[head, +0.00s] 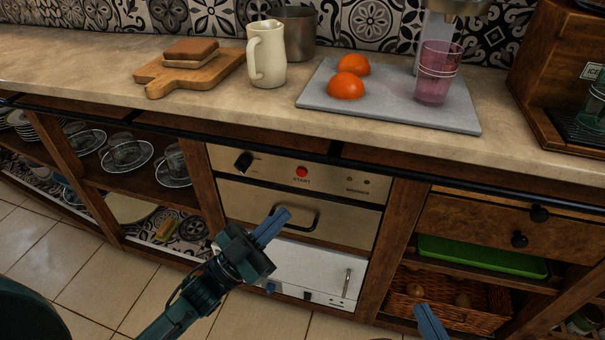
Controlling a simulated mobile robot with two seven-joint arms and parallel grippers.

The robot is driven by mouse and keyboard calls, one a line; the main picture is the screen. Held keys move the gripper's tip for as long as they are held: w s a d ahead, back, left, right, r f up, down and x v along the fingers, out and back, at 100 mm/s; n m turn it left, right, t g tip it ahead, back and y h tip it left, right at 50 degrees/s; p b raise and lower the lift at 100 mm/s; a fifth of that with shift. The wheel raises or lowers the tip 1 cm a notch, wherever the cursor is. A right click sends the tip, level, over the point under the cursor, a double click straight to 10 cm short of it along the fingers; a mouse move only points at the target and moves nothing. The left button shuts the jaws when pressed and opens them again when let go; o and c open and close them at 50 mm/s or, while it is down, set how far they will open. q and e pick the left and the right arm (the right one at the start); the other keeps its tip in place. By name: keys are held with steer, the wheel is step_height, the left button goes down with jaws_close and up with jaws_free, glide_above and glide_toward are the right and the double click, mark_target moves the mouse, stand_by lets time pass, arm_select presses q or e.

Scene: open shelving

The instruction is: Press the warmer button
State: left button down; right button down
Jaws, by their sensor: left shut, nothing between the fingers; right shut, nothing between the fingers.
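The warmer (345,210) is a built-in unit under the counter with a metal front panel. Its round red button (302,171) sits above the word START, with a black knob (243,161) to its left. A dark handle (297,218) is on the drawer front below. My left gripper (281,217) is shut and empty, in front of the drawer front, below and left of the red button and apart from it in the picture. My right gripper (425,312) shows only its blue fingertips at the bottom edge, shut; the rest is out of frame.
The counter (210,108) overhangs above the warmer, with a dark rail (285,150) along its edge. A grey board (390,112) holds oranges and pink cups. Glassware and plates (126,155) fill the left shelves; a wicker basket (485,318) is at lower right. Space before the button is clear.

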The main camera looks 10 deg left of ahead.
arm_select(q)
steer(key=b, duration=0.4)
glide_toward(301, 173)
steer(key=w+d+r, duration=0.2)
steer(key=d+r, duration=0.1)
steer(key=d, duration=0.1)
steer(key=shift+w+d+r, duration=0.3)
steer(key=shift+d+r, duration=0.05)
steer(key=shift+d, duration=0.05)
arm_select(e)
steer(key=shift+w+a+r+n+t+y, duration=0.1)
steer(key=shift+a+n+t+y, duration=0.2)
steer(key=shift+n+t+y, duration=0.25)
steer(key=shift+w+a+n+t+y, duration=0.1)
steer(key=shift+a+n+t+y, duration=0.2)
steer(key=shift+t, duration=0.35)
arm_select(q)
steer(key=shift+w, duration=0.15)
steer(key=shift+w, duration=0.25)
